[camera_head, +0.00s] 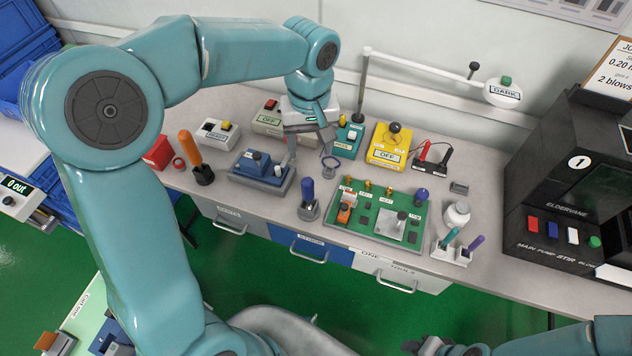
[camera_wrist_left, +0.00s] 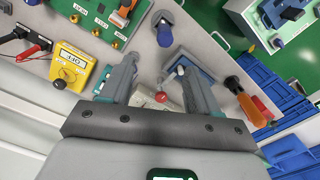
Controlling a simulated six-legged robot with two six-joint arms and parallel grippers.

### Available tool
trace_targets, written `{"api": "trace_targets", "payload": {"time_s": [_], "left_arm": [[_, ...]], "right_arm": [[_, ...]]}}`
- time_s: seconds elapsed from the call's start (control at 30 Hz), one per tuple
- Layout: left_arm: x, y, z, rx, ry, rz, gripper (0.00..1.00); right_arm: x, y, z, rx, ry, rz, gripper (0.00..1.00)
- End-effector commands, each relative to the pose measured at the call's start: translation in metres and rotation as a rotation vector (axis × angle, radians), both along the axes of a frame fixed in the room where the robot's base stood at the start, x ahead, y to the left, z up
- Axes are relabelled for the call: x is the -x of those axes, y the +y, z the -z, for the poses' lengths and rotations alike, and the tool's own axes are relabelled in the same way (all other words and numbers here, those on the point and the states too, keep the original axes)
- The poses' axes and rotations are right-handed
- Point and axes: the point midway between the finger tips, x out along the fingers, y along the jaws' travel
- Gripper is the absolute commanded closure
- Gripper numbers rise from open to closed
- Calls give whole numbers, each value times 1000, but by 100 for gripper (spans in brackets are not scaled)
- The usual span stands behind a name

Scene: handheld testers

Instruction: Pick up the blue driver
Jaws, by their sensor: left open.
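The blue driver (camera_head: 308,191) stands upright in a small grey holder (camera_head: 308,210) near the front of the bench, left of the green board. In the left wrist view the blue driver (camera_wrist_left: 165,36) shows beyond the fingertips, at the top middle. My left gripper (camera_head: 309,149) hangs over the bench behind the driver and apart from it. In the left wrist view the left gripper (camera_wrist_left: 158,66) is open with nothing between its fingers. Part of my right gripper (camera_head: 446,346) shows at the bottom edge; its jaws cannot be made out.
A green board (camera_head: 350,232) with several parts lies right of the driver. A blue tester (camera_head: 255,163) and an orange driver (camera_head: 190,149) stand to the left. A yellow meter (camera_head: 390,150) is behind. A lamp arm (camera_head: 430,66) and black machine (camera_head: 560,170) stand right.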

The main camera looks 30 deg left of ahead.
Motion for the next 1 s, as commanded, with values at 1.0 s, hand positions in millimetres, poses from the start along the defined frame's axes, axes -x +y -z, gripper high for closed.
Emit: {"api": "trace_targets", "payload": {"time_s": [1.0], "left_arm": [[10,2,152,0,4,0,39]], "right_arm": [[0,0,-4,0,0,0,57]]}}
